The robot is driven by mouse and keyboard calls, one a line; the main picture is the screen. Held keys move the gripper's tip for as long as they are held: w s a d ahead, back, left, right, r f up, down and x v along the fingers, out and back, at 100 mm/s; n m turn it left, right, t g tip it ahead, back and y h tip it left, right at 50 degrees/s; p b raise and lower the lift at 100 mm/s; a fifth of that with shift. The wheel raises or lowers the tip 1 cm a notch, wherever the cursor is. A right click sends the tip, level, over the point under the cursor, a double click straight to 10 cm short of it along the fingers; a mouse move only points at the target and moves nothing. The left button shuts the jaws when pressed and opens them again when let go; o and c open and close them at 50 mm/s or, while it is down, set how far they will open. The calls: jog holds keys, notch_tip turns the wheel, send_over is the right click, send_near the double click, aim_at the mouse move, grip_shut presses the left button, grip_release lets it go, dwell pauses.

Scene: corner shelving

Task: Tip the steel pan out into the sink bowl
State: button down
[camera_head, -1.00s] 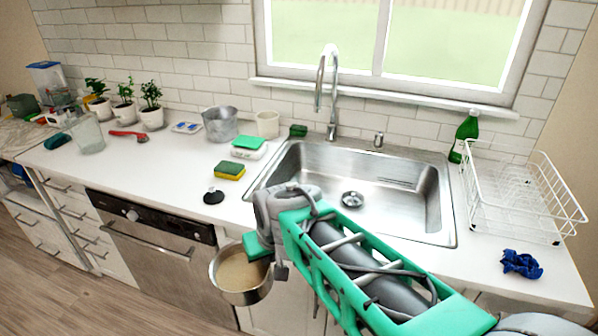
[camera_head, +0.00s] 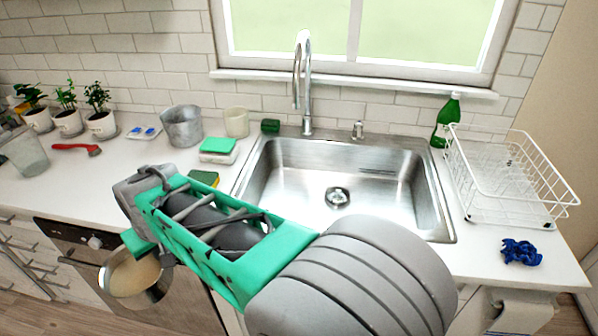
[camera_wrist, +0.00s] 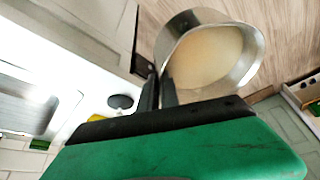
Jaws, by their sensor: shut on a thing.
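The steel pan (camera_head: 137,279) hangs in front of the counter, over the floor by the dishwasher front, left of the sink. It holds a tan liquid, which also shows in the wrist view inside the pan (camera_wrist: 212,52). My gripper (camera_wrist: 163,92) is shut at the pan's near side, where its handle seems to be; the grip itself is mostly hidden in the head view. The sink bowl (camera_head: 285,195) is empty with a round drain in its floor. My arm covers part of the counter left of the sink and the sink's front edge.
The tall faucet (camera_head: 306,85) stands behind the sink. A white dish rack (camera_head: 505,180) and a blue cloth (camera_head: 521,252) are to the right. A green bottle (camera_head: 446,120) stands behind the rack. Sponges (camera_head: 219,146), a metal pot (camera_head: 183,126) and a white cup (camera_head: 236,122) are left of the sink.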

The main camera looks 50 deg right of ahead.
jog(key=w+d+r+m+h+p, duration=0.1)
jog(key=d+r+m+p, duration=0.25)
jog(key=d, duration=1.05)
jog(key=w+d+r+m+h+p, duration=0.15)
jog(key=d+r+m, duration=0.3)
jog(key=d, duration=1.05)
jog(key=s+d+r+m+g+p, duration=0.1)
jog(key=s+d, duration=0.1)
jog(key=d, duration=0.4)
jog(key=s+d+r+m+g+p, duration=0.1)
jog(key=s+d+r, duration=0.15)
jog(key=d, duration=0.25)
jog(key=s+d+m+h+p, duration=0.1)
jog(key=s+d+m+p, duration=0.25)
jog(key=s+d, duration=1.1)
jog(key=s+d+f+m+g, duration=0.1)
jog(key=s+d+f+m, duration=0.1)
jog(key=s+d, duration=0.3)
jog(key=s+d+f+m+p, duration=0.1)
jog(key=s+d+f, duration=0.3)
jog(key=s, duration=0.5)
jog(key=shift+s+d+f+m+g+h, duration=0.35)
jog(key=shift+d+m, duration=0.2)
jog(key=shift+d, duration=0.3)
